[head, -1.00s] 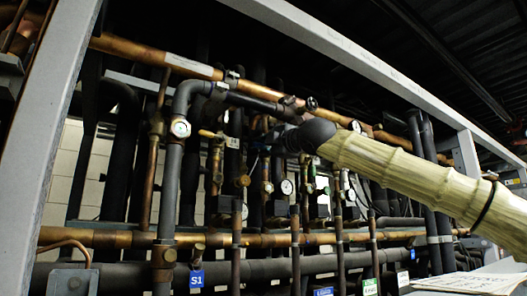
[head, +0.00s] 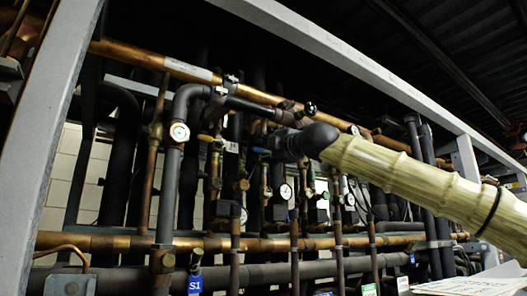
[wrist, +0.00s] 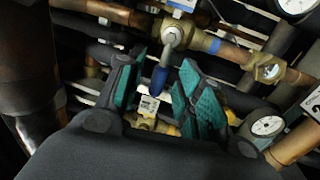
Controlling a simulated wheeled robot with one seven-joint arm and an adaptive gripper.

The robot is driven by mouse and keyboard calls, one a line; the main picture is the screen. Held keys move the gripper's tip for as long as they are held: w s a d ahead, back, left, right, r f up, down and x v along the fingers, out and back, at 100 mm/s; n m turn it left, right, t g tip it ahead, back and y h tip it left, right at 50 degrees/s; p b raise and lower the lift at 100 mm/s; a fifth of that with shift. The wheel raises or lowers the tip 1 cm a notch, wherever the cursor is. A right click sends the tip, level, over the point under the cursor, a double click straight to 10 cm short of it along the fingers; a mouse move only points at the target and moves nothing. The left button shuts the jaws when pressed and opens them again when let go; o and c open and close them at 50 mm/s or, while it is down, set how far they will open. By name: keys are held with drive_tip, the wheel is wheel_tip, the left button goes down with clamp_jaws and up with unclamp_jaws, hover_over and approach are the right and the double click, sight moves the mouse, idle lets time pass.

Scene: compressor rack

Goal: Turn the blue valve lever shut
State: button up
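The blue valve lever (wrist: 160,78) shows in the wrist view, hanging down from a metal valve body (wrist: 173,36) on a copper pipe. My gripper (wrist: 162,62) is open, with one teal-padded finger on each side of the lever. A gap shows between the lever and each finger, so it is not gripped. In the head view my gripper (head: 272,143) is among the pipes, left of my dark wrist. A small bit of blue shows at its tip there, but most of the valve is hidden.
Vertical pipes and round gauges (head: 180,132) crowd the space around my gripper. A gauge (wrist: 267,126) sits right of the fingers in the wrist view. A thick dark pipe (wrist: 28,60) is at left. A grey frame beam (head: 50,150) stands at far left.

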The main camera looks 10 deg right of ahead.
drive_tip(key=v, duration=1.1)
drive_tip(key=shift+s+d, duration=0.1)
